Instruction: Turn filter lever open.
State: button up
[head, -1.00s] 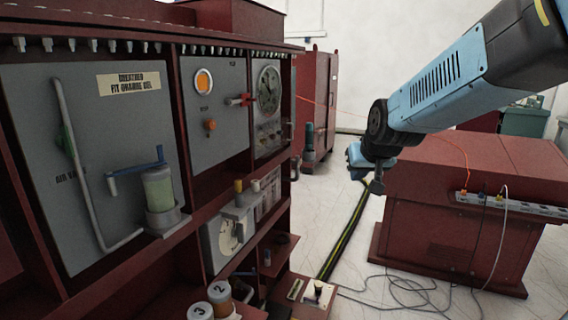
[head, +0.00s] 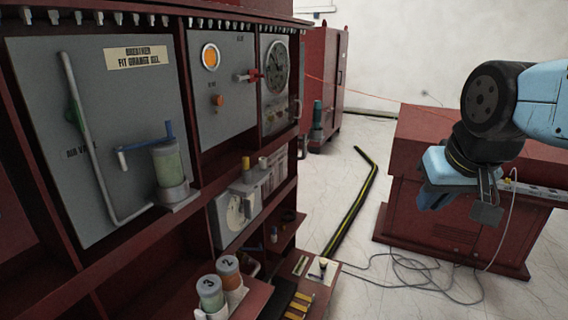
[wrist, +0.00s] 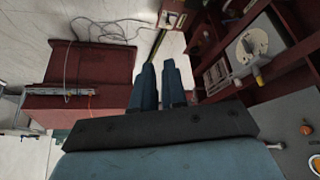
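The blue lever (head: 146,141) reaches left from the top of the breather's clear cylinder (head: 167,165), which holds pale green matter, on the grey panel of the red cabinet. A red lever (head: 248,77) sits beside the round gauge (head: 276,72). No label I can read names the filter lever. My gripper (head: 460,200) is at the right of the head view, well away from the cabinet panel. In the wrist view my gripper (wrist: 158,66) shows a narrow gap between its fingers, with nothing held.
The dial box also shows in the wrist view (wrist: 247,45). A red box (head: 440,215) stands behind my gripper. A cable channel (head: 348,205) and loose cables lie on the floor between.

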jog(key=o, duration=0.3)
jog(key=shift+w, duration=0.4)
jog(key=shift+o, duration=0.3)
jog(key=w+a+f+t, duration=0.1)
jog(key=w+a, duration=0.2)
jog(key=w, duration=1)
jog(key=shift+a+n+t+y, duration=0.2)
jog(key=shift+n+t+y, duration=0.1)
jog(key=shift+n+t, duration=0.1)
jog(key=w+a+f+n+t+y, duration=0.1)
jog(key=w+a+f, duration=0.35)
jog(key=w, duration=0.45)
jog(key=w+a+f+t, duration=0.2)
jog(key=w+a+f, duration=0.3)
jog(key=w, duration=0.4)
jog(key=w+a+f+n+t+y, duration=0.1)
jog(key=w+a+f, duration=0.2)
jog(key=w+f, duration=0.45)
jog(key=n+t+y, duration=0.2)
jog(key=t+y, duration=0.2)
send_near(260, 245)
jog(key=w+d+r, duration=0.3)
jog(key=r, duration=0.5)
jog(key=s+f+y, duration=0.1)
jog(key=s+f, duration=0.5)
jog(key=f, duration=0.3)
jog(key=shift+t, duration=0.4)
jog(key=x, duration=0.9)
jog(key=a+x, duration=0.1)
jog(key=x, duration=0.4)
